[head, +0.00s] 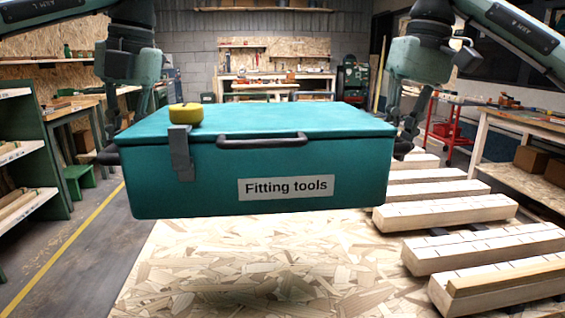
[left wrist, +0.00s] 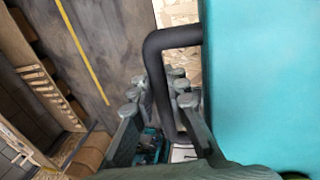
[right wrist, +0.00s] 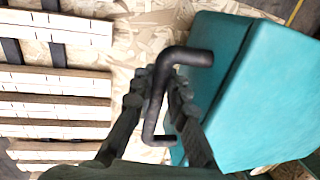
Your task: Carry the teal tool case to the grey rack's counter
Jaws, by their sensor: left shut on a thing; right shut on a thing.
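My right gripper (head: 402,128) is shut on the opposite handle (right wrist: 158,95), seen in the right wrist view. A yellow round object (head: 186,114) sits on the lid near the front latch. I cannot make out a grey rack.
A green shelf unit (head: 35,165) stands at left beside a yellow floor line (head: 65,250). A red trolley (head: 440,130) and benches stand farther back.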

